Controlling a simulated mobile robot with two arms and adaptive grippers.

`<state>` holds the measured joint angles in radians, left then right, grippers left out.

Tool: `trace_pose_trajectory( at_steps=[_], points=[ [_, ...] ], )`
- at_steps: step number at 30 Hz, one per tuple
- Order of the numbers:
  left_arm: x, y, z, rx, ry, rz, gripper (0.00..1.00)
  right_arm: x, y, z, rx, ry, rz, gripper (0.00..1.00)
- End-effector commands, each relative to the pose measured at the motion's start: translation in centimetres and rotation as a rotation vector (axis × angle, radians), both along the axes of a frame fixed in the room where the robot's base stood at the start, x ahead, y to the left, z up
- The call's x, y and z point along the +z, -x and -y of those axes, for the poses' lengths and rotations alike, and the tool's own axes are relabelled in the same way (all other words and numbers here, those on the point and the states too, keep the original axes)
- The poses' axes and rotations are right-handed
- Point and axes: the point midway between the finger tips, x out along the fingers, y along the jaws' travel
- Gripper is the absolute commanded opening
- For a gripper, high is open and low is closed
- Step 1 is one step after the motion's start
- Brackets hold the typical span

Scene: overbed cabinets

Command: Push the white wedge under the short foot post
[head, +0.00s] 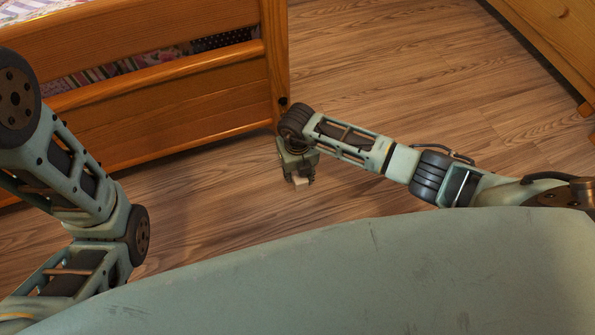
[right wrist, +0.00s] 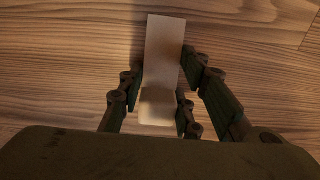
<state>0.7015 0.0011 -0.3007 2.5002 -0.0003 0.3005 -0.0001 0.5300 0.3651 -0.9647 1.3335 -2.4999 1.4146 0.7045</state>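The white wedge (right wrist: 164,60) lies lengthwise between the fingers of my right gripper (right wrist: 163,75) in the right wrist view, with the fingers close against both long sides. Its far end sticks out past the fingertips over the wood floor.
The wooden bed (head: 170,100) with patterned bedding fills the upper left. A wooden cabinet (head: 560,35) stands at the upper right. Bare plank floor (head: 400,70) lies between them and in front of the bed.

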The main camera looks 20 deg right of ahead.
Motion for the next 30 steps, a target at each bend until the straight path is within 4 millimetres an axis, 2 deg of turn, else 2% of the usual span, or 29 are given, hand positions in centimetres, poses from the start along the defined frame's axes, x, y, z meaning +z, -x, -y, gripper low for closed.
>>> trace_pose_trajectory(
  at_steps=[2, 9, 26, 27, 30],
  points=[
    [0.0, 0.0, 0.0, 0.0, 0.0, 0.0, 0.27, 0.0, 0.0, 0.0, 0.0, 0.0, 0.0, 0.22],
    [0.0, 0.0, 0.0, 0.0, 0.0, 0.0, 0.27, 0.0, 0.0, 0.0, 0.0, 0.0, 0.001, 0.01],
    [-0.5, 0.0, 0.0, 0.0, 0.001, -0.001, 0.27, 0.0, -0.9, 0.0, -0.001, 0.0, 0.004, 0.0],
    [-0.5, 0.0, 0.0, 0.0, 0.001, -0.001, 0.27, 0.0, -1.0, 0.0, -0.001, 0.001, 0.004, 0.32],
    [-0.5, 0.0, 0.0, 0.0, 0.001, -0.001, 0.27, 0.1, -1.0, 0.0, -0.002, 0.0, 0.006, 0.41]
  ],
)
